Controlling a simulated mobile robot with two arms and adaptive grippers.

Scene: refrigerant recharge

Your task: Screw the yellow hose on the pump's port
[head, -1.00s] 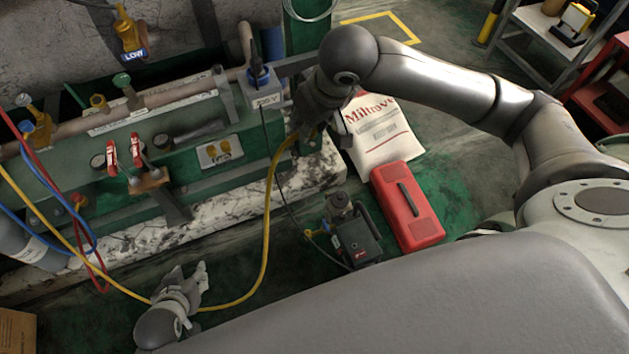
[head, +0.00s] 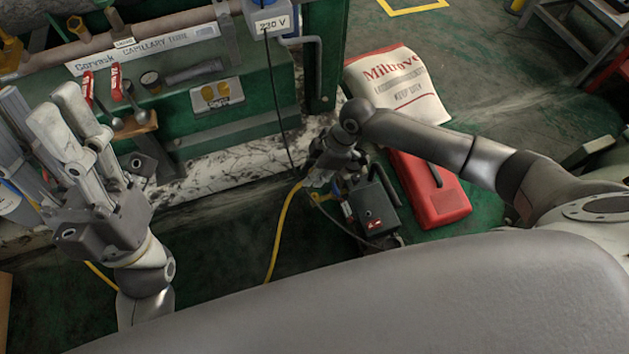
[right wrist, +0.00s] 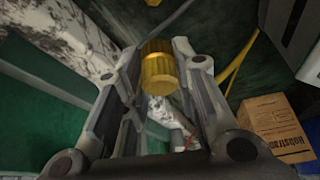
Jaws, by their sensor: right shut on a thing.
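The yellow hose (head: 278,235) runs up from the floor to my right gripper (head: 322,178) in the head view. In the right wrist view its knurled brass end (right wrist: 160,70) sits between the fingertips, and my right gripper (right wrist: 158,85) is shut on it. The dark pump (head: 375,212) stands on the green floor, just right of and below that gripper. A brass fitting (head: 322,197) shows at the pump's left side, close to the hose end; I cannot tell whether they touch. My left gripper (head: 45,112) is open and empty at the left, fingers pointing up.
A red case (head: 440,200) stands right of the pump, and a white sack (head: 400,88) lies behind it. A black cable (head: 282,120) hangs from the 230 V box (head: 270,20). The green bench (head: 225,125) with valves is at the back left. A cardboard box (right wrist: 272,125) shows in the right wrist view.

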